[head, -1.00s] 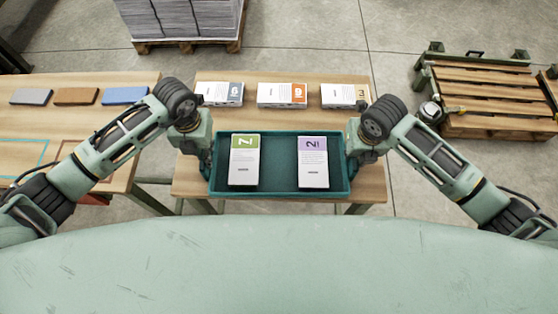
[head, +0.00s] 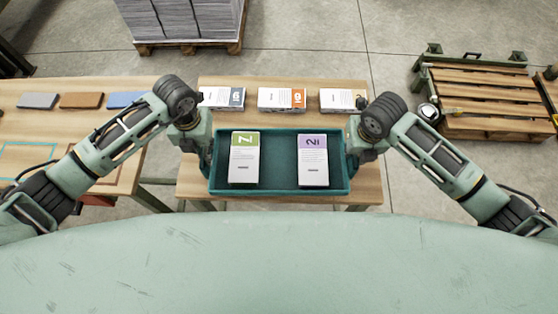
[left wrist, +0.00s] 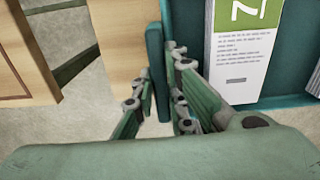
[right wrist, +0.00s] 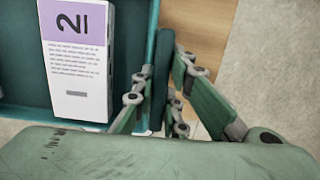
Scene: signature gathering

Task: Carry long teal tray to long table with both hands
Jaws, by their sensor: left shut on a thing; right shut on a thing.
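The long teal tray (head: 278,175) is held level between my two grippers, in front of me and over the near edge of a wooden table (head: 367,185). It carries a stack with a green label (head: 244,160) on the left and a stack with a purple label (head: 313,162) on the right. My left gripper (left wrist: 157,100) is shut on the tray's left end wall. My right gripper (right wrist: 163,100) is shut on the tray's right end wall. In the head view the fingertips are mostly hidden by the wrists.
Three paper stacks (head: 281,99) lie along the table's far side. Another table (head: 50,120) on the left bears grey, brown and blue blocks. A wooden pallet (head: 480,95) lies on the floor at right, and a loaded pallet (head: 190,45) stands behind.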

